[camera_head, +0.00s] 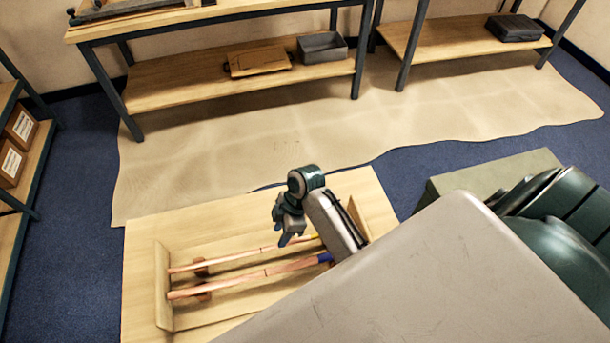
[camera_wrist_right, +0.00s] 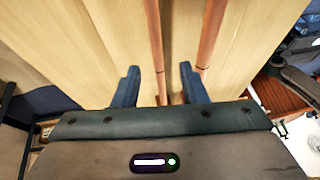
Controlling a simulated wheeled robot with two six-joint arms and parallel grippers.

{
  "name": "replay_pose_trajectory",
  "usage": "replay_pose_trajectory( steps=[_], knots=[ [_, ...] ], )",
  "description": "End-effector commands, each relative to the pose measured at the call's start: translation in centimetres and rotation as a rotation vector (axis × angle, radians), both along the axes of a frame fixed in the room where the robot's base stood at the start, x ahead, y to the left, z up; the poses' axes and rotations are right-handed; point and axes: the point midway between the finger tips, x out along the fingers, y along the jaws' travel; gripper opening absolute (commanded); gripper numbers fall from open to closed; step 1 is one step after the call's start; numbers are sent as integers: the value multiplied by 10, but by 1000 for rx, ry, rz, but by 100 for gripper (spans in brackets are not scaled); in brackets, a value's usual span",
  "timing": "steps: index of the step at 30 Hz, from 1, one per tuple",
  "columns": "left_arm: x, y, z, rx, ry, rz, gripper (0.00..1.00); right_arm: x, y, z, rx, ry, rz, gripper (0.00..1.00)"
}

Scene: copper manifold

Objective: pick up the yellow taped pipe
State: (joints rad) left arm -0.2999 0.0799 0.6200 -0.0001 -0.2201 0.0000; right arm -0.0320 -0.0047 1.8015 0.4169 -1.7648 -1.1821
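Two copper pipes lie side by side in a shallow wooden tray (camera_head: 162,285). The far, thinner one has yellow tape near its right end; this is the yellow taped pipe (camera_head: 235,256). The near, thicker blue taped pipe (camera_head: 245,278) has blue tape at its right end. My right gripper (camera_head: 284,241) points down over the far pipe. In the right wrist view my gripper (camera_wrist_right: 157,75) is open, with the thinner pipe (camera_wrist_right: 154,35) running between its fingers and the thicker pipe (camera_wrist_right: 209,35) outside the right finger. No tape shows there. My left gripper is out of view.
The tray sits on a light wooden tabletop (camera_head: 140,240). Small brown supports (camera_head: 201,267) sit under the pipes. Behind, across a tan floor sheet (camera_head: 240,165), stand benches with a grey bin (camera_head: 322,47) and a black case (camera_head: 514,27). Boxes (camera_head: 12,162) stand on a left shelf.

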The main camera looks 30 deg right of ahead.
Motion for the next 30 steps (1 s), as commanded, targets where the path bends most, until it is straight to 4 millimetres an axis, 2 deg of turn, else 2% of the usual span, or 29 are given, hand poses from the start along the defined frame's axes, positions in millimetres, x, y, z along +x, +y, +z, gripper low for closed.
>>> replay_pose_trajectory(
  steps=[6,12,20,26,30],
  knots=[
    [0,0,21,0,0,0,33,2,8,-21,2,6,0,39],
    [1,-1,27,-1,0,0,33,2,16,-43,1,2,1,39],
    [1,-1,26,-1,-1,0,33,3,17,-46,0,0,1,39],
    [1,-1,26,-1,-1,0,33,3,17,-46,0,0,1,0],
    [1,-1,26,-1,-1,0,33,3,17,-46,0,0,1,0]
  ],
)
